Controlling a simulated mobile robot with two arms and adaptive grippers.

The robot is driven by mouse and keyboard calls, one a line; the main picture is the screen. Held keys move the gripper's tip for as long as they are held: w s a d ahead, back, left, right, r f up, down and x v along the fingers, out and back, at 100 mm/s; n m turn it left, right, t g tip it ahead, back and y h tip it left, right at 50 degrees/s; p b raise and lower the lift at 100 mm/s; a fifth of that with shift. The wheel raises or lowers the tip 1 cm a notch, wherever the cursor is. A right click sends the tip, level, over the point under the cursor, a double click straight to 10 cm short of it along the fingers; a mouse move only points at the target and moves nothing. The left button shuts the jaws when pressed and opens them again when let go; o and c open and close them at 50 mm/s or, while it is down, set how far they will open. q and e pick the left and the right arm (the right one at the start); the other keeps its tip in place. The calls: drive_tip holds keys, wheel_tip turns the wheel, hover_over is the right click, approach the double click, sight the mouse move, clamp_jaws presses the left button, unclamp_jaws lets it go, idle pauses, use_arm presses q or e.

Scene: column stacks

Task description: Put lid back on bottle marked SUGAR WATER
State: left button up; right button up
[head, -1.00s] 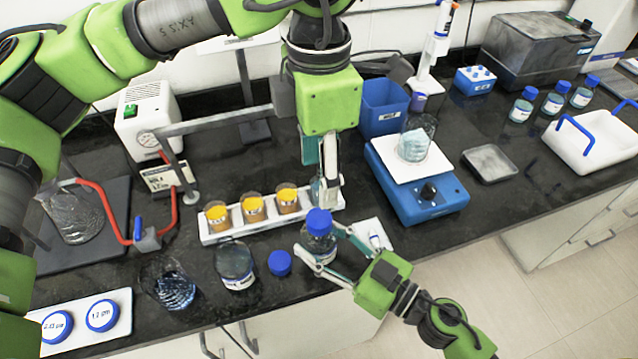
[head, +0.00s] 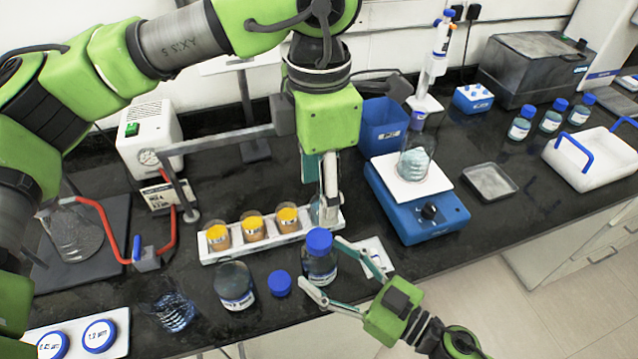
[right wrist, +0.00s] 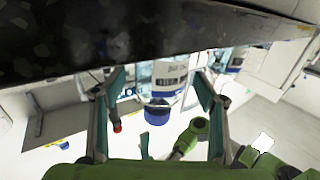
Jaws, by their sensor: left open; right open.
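A clear bottle (head: 235,290) without a lid stands near the front edge, its label unreadable. A loose blue lid (head: 280,284) lies on the bench to its right. Another bottle (head: 320,268), with a blue lid on, stands right of that. My right gripper (head: 322,263) is open, its fingers spread on either side of this capped bottle. In the right wrist view, the capped bottle (right wrist: 167,78) appears upside down between the open fingers, label too blurred to read. My left gripper (head: 328,208) is open, pointing down at the rack's right end, just behind the capped bottle.
A white rack (head: 210,258) with several amber jars stands behind the bottles. A glass beaker (head: 172,310) is left of the uncapped bottle. A blue stirrer (head: 425,222) with a beaker stands right. Several capped bottles (head: 551,116) are at back right.

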drive_tip(key=v, duration=1)
drive_tip(key=shift+s+r, duration=0.15)
